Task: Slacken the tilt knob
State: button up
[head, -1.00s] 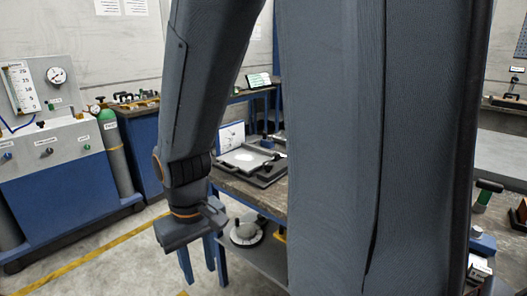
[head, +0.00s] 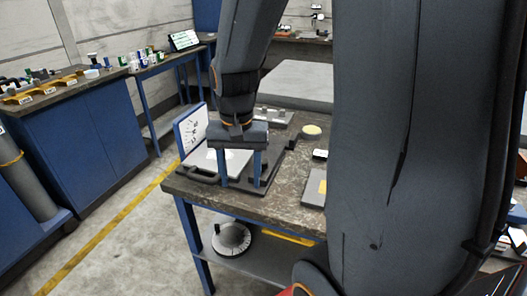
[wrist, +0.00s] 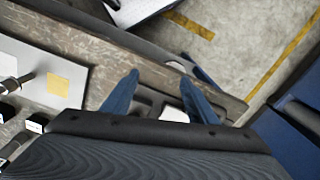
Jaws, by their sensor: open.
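I cannot make out the tilt knob or a microscope arm for certain in either view. My gripper (head: 240,183) points down over the near workbench (head: 285,212), above a dark tray with a white panel (head: 205,163) on it. Its two blue fingers are apart with nothing seen between them. In the wrist view, the fingers of my gripper (wrist: 159,78) spread over the bench's edge region. A light plate with a yellow square (wrist: 58,86) lies at the left there, with dark knob-like parts (wrist: 10,86) beside it, partly cut off by the frame.
An upright board with a dial (head: 190,128) stands at the bench's left edge. A round marked disc (head: 231,238) sits on the lower shelf. Blue cabinets (head: 95,135) stand at the left. Clear floor with a yellow line (head: 110,232) lies between. My arm hides the bench's right part.

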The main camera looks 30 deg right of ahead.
jog(key=w+d+r+m, duration=0.1)
jog(key=w+d+m, duration=0.1)
jog(key=d+m, duration=0.1)
jog(key=w+d+r+m, duration=0.2)
jog(key=w+d+m, duration=0.1)
jog(key=m, duration=0.1)
jog(key=w+d+r+m+p, duration=0.1)
jog(key=w+d+m, duration=0.1)
jog(key=d+m, duration=0.2)
jog(key=shift+w+d+r, duration=0.1)
jog(key=shift+w+r, duration=0.2)
jog(key=shift+w+d+r+m, duration=0.15)
jog(key=shift+d+m, duration=0.15)
jog(key=shift+m, duration=0.2)
jog(key=shift+d+f, duration=0.15)
jog(key=shift+f, duration=0.1)
notch_tip(320, 180, down, 7)
jog(key=shift+f+p, duration=0.15)
jog(key=shift+p, duration=0.3)
